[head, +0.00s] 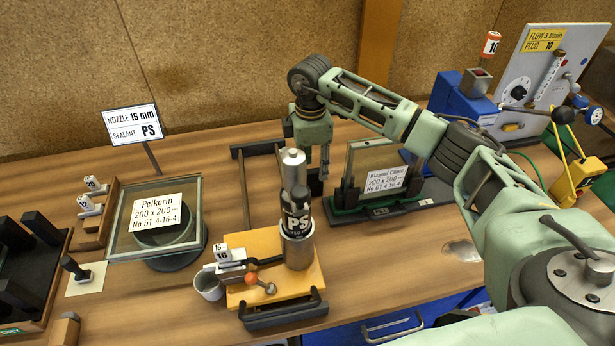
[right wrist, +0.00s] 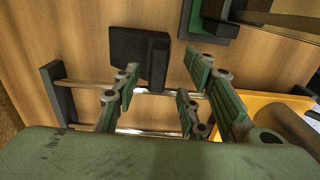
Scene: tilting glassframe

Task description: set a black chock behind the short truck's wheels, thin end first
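My right gripper (head: 318,165) points down over the middle of the table, behind the PS cartridge, which partly hides that area. In the right wrist view its green-padded fingers (right wrist: 162,85) are apart with nothing between them. A black block (right wrist: 139,55) lies just past the fingertips, at a rack with two metal rails (right wrist: 90,84); I cannot tell if it touches the rails or is a chock. Several black blocks (head: 18,235) sit in a wooden tray at the far left. I make out no short truck or wheels. My left gripper is not in view.
A PS cartridge (head: 298,222) stands on a yellow board (head: 262,245). Glass panes labelled Pelkorin (head: 190,235) and Kicamol Clime (head: 357,160) flank it. Bare table shows front left and right of the board.

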